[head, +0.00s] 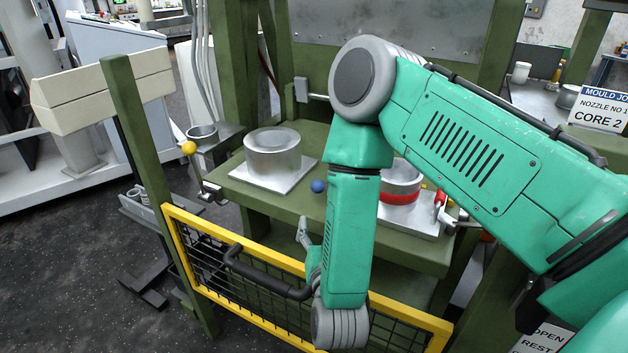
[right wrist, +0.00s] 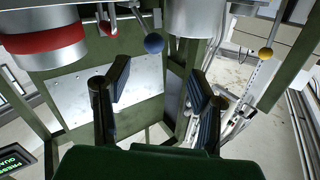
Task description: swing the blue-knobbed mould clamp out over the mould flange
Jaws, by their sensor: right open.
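The blue knob (head: 318,186) of the mould clamp sits at the front of the green press table (head: 275,200), between two round moulds. In the right wrist view the blue knob (right wrist: 153,43) hangs on a short metal arm, beyond and between my fingertips. In the head view my right gripper (head: 305,238) is mostly hidden behind my forearm, with one finger showing below the knob. The plain silver mould (head: 272,150) stands left on a square plate; the red-banded mould (head: 399,196) stands right, partly hidden by my arm. My left gripper is out of view.
A yellow-framed mesh guard (head: 258,324) with a black handle (head: 255,275) stands in front of the table, close to my right gripper. A yellow knob (head: 189,148) is at the left corner; a red handle (head: 440,198) is at the right. Green posts flank the table.

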